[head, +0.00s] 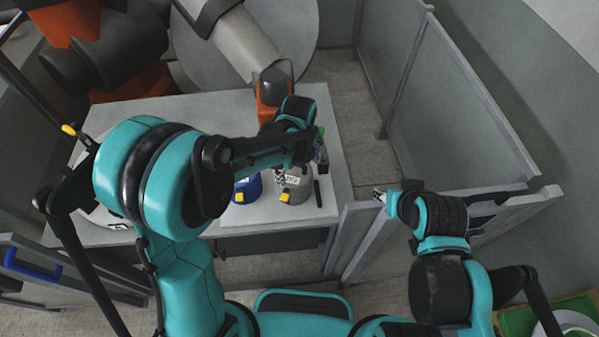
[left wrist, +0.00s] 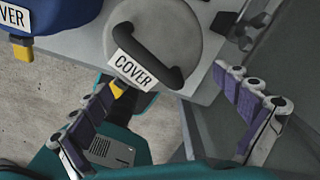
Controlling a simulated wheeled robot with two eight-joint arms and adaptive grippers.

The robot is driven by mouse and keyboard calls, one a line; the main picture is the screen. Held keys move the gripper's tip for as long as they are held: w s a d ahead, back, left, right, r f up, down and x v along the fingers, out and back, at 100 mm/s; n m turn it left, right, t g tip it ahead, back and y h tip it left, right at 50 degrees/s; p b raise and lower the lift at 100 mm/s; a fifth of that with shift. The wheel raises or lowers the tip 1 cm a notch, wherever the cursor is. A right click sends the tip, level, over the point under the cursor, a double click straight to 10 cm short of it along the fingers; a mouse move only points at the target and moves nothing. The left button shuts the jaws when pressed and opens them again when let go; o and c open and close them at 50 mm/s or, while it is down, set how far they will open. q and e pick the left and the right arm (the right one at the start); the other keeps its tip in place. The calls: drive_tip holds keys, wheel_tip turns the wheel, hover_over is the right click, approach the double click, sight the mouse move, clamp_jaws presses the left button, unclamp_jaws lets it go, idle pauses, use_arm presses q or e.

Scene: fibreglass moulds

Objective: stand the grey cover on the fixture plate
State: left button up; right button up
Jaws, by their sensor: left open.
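The grey cover (head: 297,189) stands on the table near its front right corner. In the left wrist view the grey cover (left wrist: 185,25) shows a black arched handle, a white COVER label and a yellow tab. My left gripper (head: 312,150) is over the table's right part, close to the cover. Its two fingers (left wrist: 170,112) are spread wide and empty, with the cover beyond and between them. My right gripper (head: 383,196) is right of the table, away from the cover; its fingers are too small to read. I cannot make out the fixture plate; my left arm hides part of the table.
A blue cover (head: 248,189) with a yellow tab stands just left of the grey cover. A narrow black object (head: 318,193) lies at its right. Grey fence panels (head: 465,105) rise right of the table. An orange and grey robot arm (head: 245,45) reaches over the back.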

use_arm(q)
wheel_tip(320, 180, up, 10)
drive_tip(key=r+p, duration=0.1)
drive_tip(key=p, duration=0.1)
drive_tip(key=s+a+r+n+t, duration=0.2)
drive_tip(key=s+a+n, duration=0.4)
drive_tip(key=n, duration=0.7)
drive_tip(key=s+a+r+n+t, duration=0.2)
drive_tip(key=s+a+n+t, duration=0.3)
drive_tip(key=n, duration=0.9)
drive_tip(key=shift+s+a+r, duration=0.2)
drive_tip(key=shift+s+a, duration=0.65)
drive_tip(key=shift+a, duration=0.3)
